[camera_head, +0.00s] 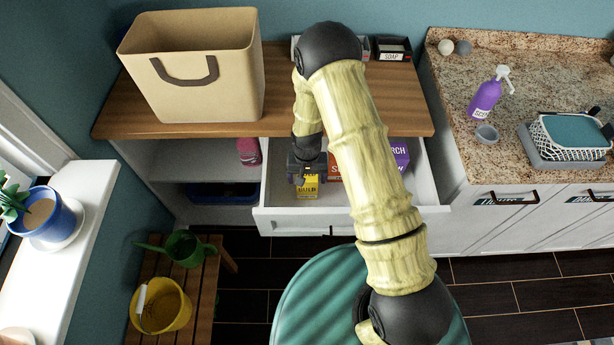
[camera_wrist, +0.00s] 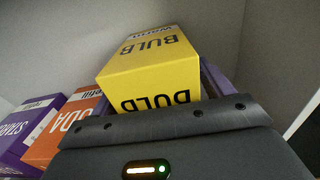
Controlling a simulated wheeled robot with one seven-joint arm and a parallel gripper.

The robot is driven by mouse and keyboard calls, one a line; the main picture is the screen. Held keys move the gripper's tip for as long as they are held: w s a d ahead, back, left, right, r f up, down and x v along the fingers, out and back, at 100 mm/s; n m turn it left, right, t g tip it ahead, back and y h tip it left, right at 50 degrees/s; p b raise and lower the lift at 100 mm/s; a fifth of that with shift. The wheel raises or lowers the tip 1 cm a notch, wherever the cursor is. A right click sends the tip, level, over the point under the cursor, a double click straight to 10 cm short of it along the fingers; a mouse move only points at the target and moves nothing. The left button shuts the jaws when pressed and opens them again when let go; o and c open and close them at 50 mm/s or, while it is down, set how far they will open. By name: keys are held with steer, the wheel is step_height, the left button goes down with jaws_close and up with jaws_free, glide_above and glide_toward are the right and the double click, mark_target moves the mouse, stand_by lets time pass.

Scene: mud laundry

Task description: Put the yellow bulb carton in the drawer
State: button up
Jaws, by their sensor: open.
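The yellow bulb carton (camera_head: 308,191) is inside the open white drawer (camera_head: 290,217), toward its left front part. In the wrist view the carton (camera_wrist: 150,68) shows its BULB lettering, just beyond the dark edge of my gripper. My gripper (camera_head: 305,178) points down into the drawer right at the carton and is open. Its fingertips are hard to make out, and I cannot tell whether they touch the carton. The carton's underside is hidden.
An orange soda box (camera_wrist: 68,125) and a purple starch box (camera_wrist: 28,128) are also in the drawer; my arm partly hides them in the head view. A beige basket (camera_head: 205,85) stands on the wooden top (camera_head: 290,115) above. A granite counter (camera_head: 455,130) is at right.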

step_height(320, 180, up, 12)
steer(key=shift+r+b, duration=0.1)
steer(key=shift+b, duration=0.9)
steer(key=shift+d+r, duration=0.1)
steer(key=s+d+r+t, duration=0.2)
steer(key=s+d+r, duration=1)
steer(key=s+r, duration=0.2)
steer(key=shift+d+t, duration=0.3)
steer(key=shift+d, duration=0.1)
stand_by(0.4)
